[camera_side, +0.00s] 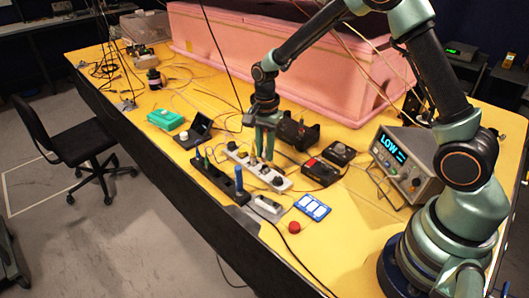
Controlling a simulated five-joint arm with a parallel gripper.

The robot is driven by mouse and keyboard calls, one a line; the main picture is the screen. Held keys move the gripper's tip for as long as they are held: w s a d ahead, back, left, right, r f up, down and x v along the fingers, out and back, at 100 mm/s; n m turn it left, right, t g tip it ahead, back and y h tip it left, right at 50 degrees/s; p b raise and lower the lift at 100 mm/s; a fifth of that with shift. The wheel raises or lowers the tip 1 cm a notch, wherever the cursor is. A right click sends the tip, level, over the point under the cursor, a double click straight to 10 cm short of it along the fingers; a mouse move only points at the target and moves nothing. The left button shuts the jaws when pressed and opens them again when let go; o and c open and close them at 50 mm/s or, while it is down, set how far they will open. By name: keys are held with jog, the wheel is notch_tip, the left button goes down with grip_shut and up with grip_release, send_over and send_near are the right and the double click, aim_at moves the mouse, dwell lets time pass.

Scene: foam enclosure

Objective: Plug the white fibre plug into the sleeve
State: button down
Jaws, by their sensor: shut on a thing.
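My gripper (264,155) points straight down over a white strip (278,184) with several round dark fittings on its top. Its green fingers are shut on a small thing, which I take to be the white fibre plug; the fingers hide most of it. A small tan piece shows beside the fingertips, just above the strip. I cannot tell which fitting is the sleeve, nor whether the held thing touches the strip.
A black rack (211,177) in front of the strip holds upright blue and green pieces. Black devices (320,172) stand to the right, with a meter reading LOW (404,165) beyond. A pink foam enclosure (230,60) stands behind. A blue-and-white tray (312,207) and red button (294,227) lie in front.

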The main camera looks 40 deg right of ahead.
jog(key=shift+f, duration=1.05)
jog(key=c, duration=0.7)
grip_release()
notch_tip(320, 180, up, 12)
jog(key=shift+f, duration=0.2)
jog(key=shift+r, duration=0.25)
